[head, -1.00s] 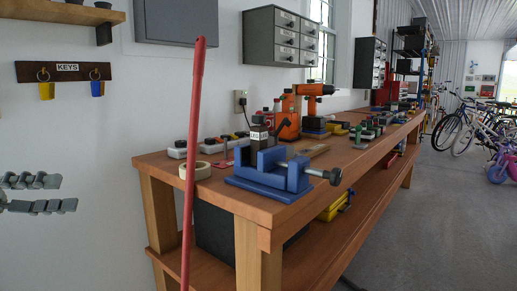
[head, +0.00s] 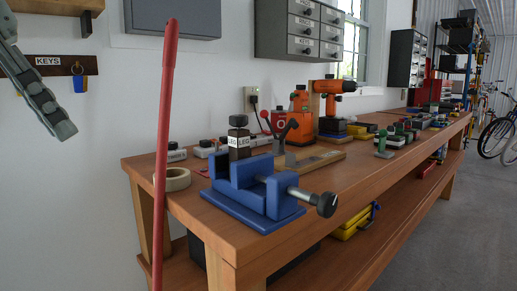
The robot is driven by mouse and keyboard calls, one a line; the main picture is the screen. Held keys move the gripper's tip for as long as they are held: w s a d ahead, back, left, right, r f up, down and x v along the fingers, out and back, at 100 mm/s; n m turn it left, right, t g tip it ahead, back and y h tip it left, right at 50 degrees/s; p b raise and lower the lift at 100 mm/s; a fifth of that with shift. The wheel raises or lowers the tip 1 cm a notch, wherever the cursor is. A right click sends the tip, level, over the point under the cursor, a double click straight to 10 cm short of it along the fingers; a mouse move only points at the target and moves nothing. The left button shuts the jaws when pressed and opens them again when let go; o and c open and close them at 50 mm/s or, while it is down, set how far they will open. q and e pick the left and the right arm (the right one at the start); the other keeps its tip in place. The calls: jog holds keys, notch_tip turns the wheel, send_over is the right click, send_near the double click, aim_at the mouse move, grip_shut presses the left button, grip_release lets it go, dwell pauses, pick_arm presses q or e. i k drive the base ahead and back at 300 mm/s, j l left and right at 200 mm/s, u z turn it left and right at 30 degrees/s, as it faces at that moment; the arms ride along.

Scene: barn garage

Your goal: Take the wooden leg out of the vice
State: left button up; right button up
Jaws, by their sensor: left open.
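The blue vice (head: 258,205) sits on the near end of the wooden workbench, its dark screw handle pointing right. The wooden leg (head: 239,143) is a short dark upright block with LEG labels and a black knob on top. It rises at the back of the vice; its lower part is hidden behind the blue jaw. My left gripper (head: 62,126) is at the upper left, in front of the wall, pointing down and right. It is open and empty, well apart from the leg. My right gripper is not in view.
A red pole (head: 163,150) stands upright in front of the bench's left corner. A tape roll (head: 172,180) lies left of the vice. Labelled blocks (head: 204,149) stand behind it. Orange drills (head: 324,106) and other tools fill the bench farther back.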

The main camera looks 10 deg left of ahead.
aim_at(238, 140)
jog(key=i+l, duration=0.65)
jog(key=l, duration=0.2)
